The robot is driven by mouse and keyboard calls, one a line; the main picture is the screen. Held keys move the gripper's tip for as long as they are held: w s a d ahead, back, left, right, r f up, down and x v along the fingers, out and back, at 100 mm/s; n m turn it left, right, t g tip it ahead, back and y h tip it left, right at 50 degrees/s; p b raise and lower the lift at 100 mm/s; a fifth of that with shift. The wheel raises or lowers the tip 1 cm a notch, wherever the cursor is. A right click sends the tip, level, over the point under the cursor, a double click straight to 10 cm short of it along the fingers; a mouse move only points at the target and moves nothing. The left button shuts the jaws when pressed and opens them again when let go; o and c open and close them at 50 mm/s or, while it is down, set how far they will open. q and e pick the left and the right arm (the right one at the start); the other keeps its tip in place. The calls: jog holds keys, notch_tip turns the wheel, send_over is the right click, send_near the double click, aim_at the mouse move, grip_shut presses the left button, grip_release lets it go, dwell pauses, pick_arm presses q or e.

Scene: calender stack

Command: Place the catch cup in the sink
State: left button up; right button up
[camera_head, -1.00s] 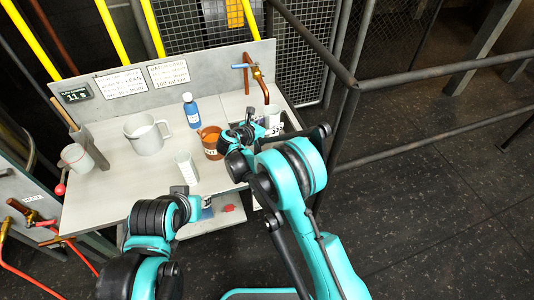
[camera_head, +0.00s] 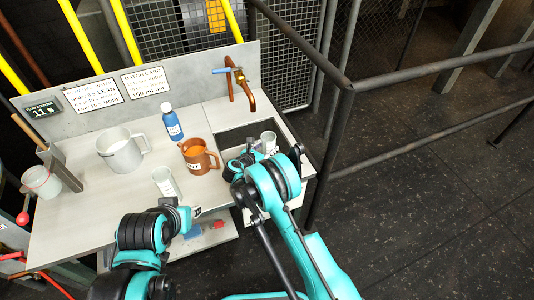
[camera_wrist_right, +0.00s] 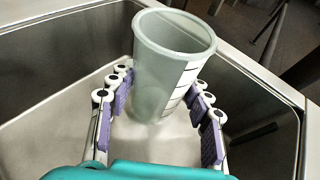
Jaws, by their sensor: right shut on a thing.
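The catch cup (camera_head: 268,142), a pale translucent cup with dark marks, is in my right gripper (camera_head: 255,155) over the right part of the sink (camera_head: 229,138). In the right wrist view the cup (camera_wrist_right: 170,75) sits between the purple pads of the right gripper (camera_wrist_right: 160,115), open end up. The sink's metal walls (camera_wrist_right: 50,62) surround it. Whether the cup's base touches the sink floor cannot be told. My left gripper (camera_head: 188,216) is low at the front edge of the counter, and its fingers are too small and hidden to read.
A brown mug (camera_head: 198,158), a blue bottle (camera_head: 172,124), a grey jug (camera_head: 120,152) and a clear beaker (camera_head: 166,184) stand on the counter left of the sink. A copper tap (camera_head: 240,88) rises behind the sink. A metal railing (camera_head: 400,80) runs to the right.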

aim_at(267, 152)
notch_tip(267, 152, down, 2)
jog(key=shift+f+b, duration=0.1)
jog(key=shift+b, duration=0.2)
jog(key=shift+f, duration=0.5)
jog(key=o, duration=1.3)
jog(key=shift+o, duration=0.2)
